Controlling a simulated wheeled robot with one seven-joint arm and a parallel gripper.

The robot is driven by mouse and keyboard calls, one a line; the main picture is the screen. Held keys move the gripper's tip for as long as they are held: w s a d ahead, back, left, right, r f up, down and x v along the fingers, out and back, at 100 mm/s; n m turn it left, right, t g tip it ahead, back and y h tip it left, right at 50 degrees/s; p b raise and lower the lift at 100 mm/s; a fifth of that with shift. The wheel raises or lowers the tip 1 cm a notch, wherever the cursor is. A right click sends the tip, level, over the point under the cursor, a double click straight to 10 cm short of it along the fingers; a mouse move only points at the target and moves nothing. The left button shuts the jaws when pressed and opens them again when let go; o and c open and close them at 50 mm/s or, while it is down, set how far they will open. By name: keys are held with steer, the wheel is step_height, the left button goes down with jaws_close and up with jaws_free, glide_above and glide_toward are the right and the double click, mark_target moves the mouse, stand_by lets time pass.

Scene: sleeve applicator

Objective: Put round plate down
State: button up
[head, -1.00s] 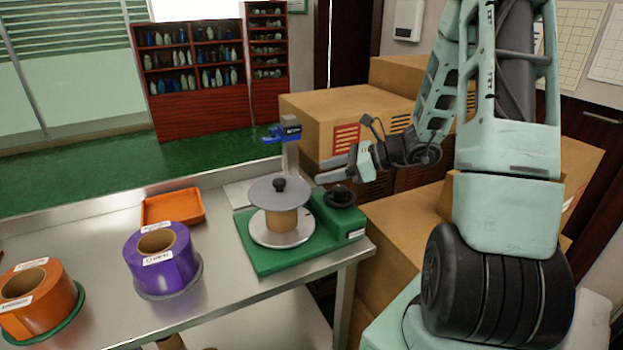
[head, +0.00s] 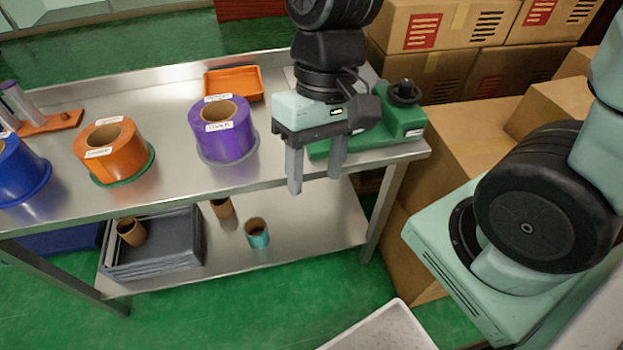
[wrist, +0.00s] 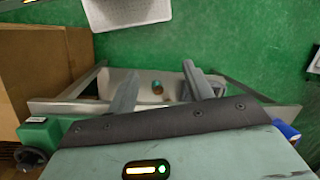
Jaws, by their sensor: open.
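The grey round plate with its black knob is not visible now; my arm and gripper cover most of the applicator in the head view. Part of the applicator's green base (head: 408,122) shows to the right of my gripper, with a black knob (head: 404,91) on it. My gripper (head: 314,182) is open and empty, fingers pointing down at the table's front edge in the picture. In the wrist view, my spread fingers (wrist: 160,69) have nothing between them, and the green base (wrist: 42,132) shows at lower left.
A purple roll (head: 222,140), an orange roll (head: 108,145) and a blue roll (head: 18,170) stand on the steel table (head: 172,180), with an orange tray (head: 234,84) behind. Cardboard boxes (head: 475,140) stand right.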

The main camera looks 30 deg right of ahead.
steer(key=s+n, duration=0.1)
steer(key=n, duration=0.1)
steer(key=s+a+n+t+h, duration=0.1)
steer(key=n, duration=0.1)
steer(key=s+a+r+n+t, duration=0.1)
steer(key=n, duration=0.1)
steer(key=shift+a+n+h, duration=0.25)
steer(key=shift+n+h, duration=0.05)
steer(key=shift+h, duration=0.1)
steer(key=shift+r+p, duration=0.4)
stand_by(0.4)
